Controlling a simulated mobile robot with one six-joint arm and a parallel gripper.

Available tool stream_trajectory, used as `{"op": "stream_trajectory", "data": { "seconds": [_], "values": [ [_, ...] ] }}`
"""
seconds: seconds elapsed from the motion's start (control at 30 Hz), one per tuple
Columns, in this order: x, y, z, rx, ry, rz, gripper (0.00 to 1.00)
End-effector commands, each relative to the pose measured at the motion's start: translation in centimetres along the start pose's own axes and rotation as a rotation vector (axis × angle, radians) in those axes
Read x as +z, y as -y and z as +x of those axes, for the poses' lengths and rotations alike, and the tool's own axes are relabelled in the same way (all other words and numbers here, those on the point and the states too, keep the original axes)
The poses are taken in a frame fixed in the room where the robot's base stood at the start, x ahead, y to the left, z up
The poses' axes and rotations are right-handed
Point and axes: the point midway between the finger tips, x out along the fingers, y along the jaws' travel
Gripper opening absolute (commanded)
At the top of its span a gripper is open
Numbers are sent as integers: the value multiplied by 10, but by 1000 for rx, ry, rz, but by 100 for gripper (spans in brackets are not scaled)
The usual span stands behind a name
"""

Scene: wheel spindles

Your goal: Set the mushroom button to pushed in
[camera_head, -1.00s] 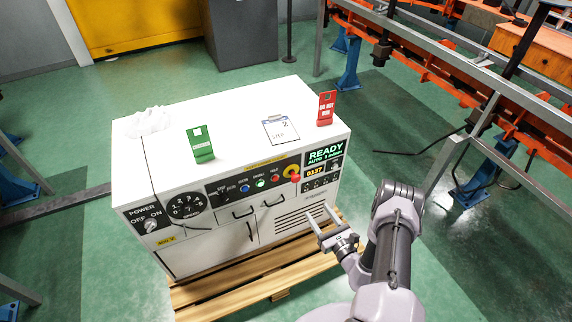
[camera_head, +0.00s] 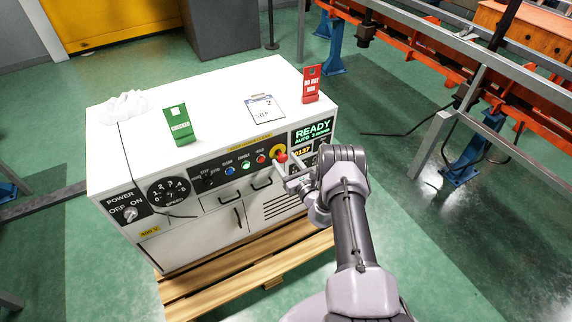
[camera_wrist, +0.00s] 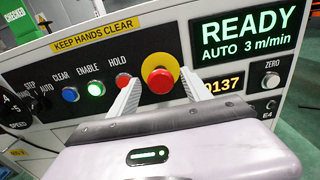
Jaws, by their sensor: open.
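The red mushroom button (camera_wrist: 160,80) sits on a yellow round plate on the cabinet's front panel, right of the small hold button. In the head view the mushroom button (camera_head: 282,158) shows just beyond my fingertips. My gripper (camera_head: 281,172) is open, with one finger on each side of the button in the wrist view (camera_wrist: 158,88). The fingers look empty. I cannot tell whether they touch the panel or how far the button stands out.
Blue, green and red small buttons (camera_wrist: 123,80) lie left of the mushroom button. A lit READY display (camera_wrist: 246,32) and a zero button (camera_wrist: 271,80) lie right. Green (camera_head: 180,127) and red (camera_head: 311,85) signs stand on the white cabinet (camera_head: 215,105).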

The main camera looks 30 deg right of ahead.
Motion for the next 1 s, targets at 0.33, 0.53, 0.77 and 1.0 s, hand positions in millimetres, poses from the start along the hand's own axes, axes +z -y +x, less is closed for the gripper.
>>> {"op": "stream_trajectory", "data": {
  "seconds": [0.33, 0.53, 0.77, 1.0],
  "values": [
    [0, 0, 0, 0, 0, -1, 18],
    [0, 0, -1, 0, -1, -1, 0],
    [0, 0, -1, 0, -1, -1, 0],
    [0, 0, -1, 0, -1, -1, 0]
  ]
}}
